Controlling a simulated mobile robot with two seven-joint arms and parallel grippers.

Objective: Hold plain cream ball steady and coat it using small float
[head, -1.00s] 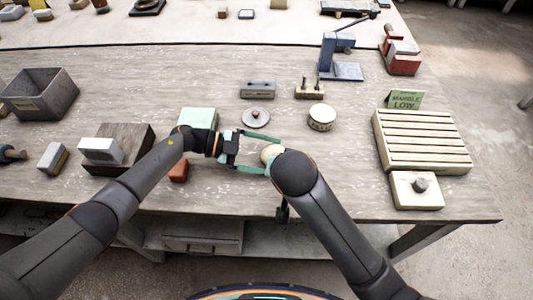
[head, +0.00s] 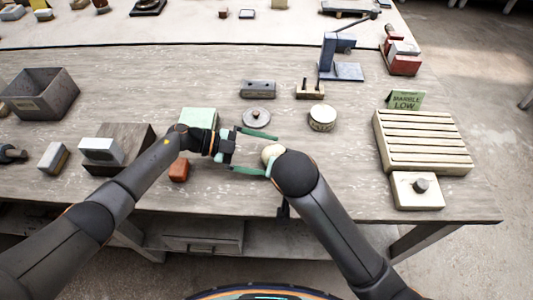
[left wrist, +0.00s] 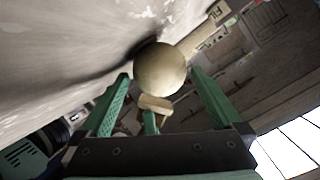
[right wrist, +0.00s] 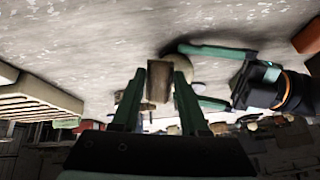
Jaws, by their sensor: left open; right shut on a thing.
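The plain cream ball (head: 270,152) is near the middle front of the table, partly covered by my right arm in the head view. My left gripper (head: 271,156) is open, its fingers reaching toward the ball from the left. In the left wrist view the ball (left wrist: 160,70) is just beyond the fingertips, apart from them. My right gripper (right wrist: 160,76) is shut on a small brownish block, which looks like the small float (right wrist: 159,85). The ball (right wrist: 177,72) shows partly behind the float; I cannot tell whether they touch. The head view hides the right fingers.
A mint-green block (head: 199,119) and a reddish block (head: 179,170) are near my left forearm. A grey disc (head: 256,117) and a round cream tin (head: 322,117) stand behind the ball. A slatted rack (head: 425,142) is at the right.

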